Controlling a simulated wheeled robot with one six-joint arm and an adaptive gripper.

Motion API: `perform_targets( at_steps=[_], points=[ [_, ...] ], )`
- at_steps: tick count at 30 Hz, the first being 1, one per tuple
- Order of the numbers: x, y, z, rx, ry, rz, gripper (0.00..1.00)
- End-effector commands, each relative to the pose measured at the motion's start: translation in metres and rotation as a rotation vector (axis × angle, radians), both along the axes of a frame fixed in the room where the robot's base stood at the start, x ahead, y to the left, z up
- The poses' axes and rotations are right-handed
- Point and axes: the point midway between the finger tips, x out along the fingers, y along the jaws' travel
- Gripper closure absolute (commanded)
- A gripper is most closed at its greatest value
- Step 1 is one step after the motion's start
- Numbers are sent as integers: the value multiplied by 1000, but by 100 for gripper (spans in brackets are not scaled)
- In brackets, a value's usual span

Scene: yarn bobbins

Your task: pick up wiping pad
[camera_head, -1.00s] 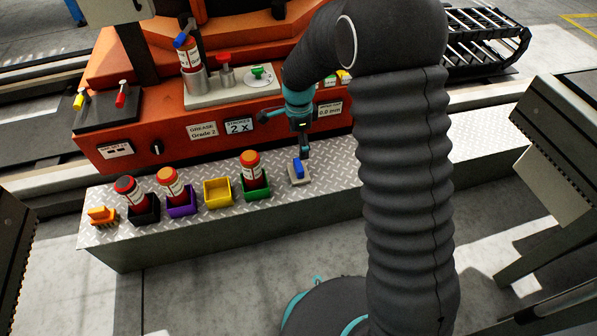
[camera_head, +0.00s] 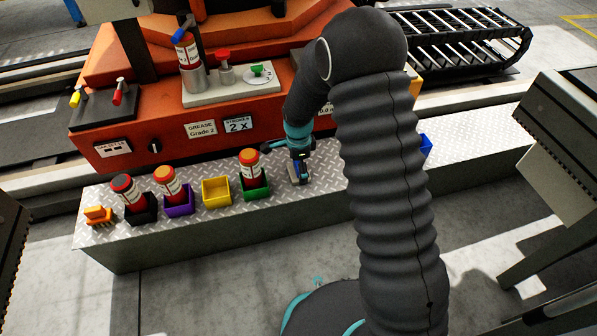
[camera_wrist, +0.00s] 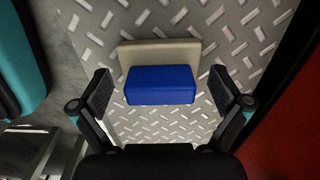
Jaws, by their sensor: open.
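The wiping pad (camera_wrist: 160,84) has a blue block-shaped grip on a beige base and lies on the metal tread-plate shelf. My gripper (camera_wrist: 164,95) is open, with one finger on each side of the blue grip and a visible gap on both sides. In the head view my gripper (camera_head: 299,178) is low over the shelf, right of the green bin, and hides most of the pad. Whether the fingertips touch the shelf cannot be told.
On the tread-plate shelf (camera_head: 330,185), left of my gripper, stand a green bin (camera_head: 256,190) with a bottle, a yellow bin (camera_head: 216,191), a purple bin (camera_head: 180,204), a black bin (camera_head: 143,212) and an orange brush (camera_head: 98,215). The orange machine (camera_head: 115,145) rises behind.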

Motion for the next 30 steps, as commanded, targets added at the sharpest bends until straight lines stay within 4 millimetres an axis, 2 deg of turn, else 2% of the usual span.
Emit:
perform_targets(
  at_steps=[6, 7, 13, 17, 20, 21, 30],
  points=[
    [0, 0, -2, 0, -1, 0, 0],
    [0, 0, -2, 0, -1, 0, 3],
    [0, 0, -2, 0, -1, 0, 52],
    [0, 0, -3, 0, 0, 0, 58],
    [-1, 0, -4, -1, 2, 0, 58],
    [-1, 0, -4, -1, 2, 0, 64],
    [-2, -1, -3, -2, 6, 0, 64]
  ],
)
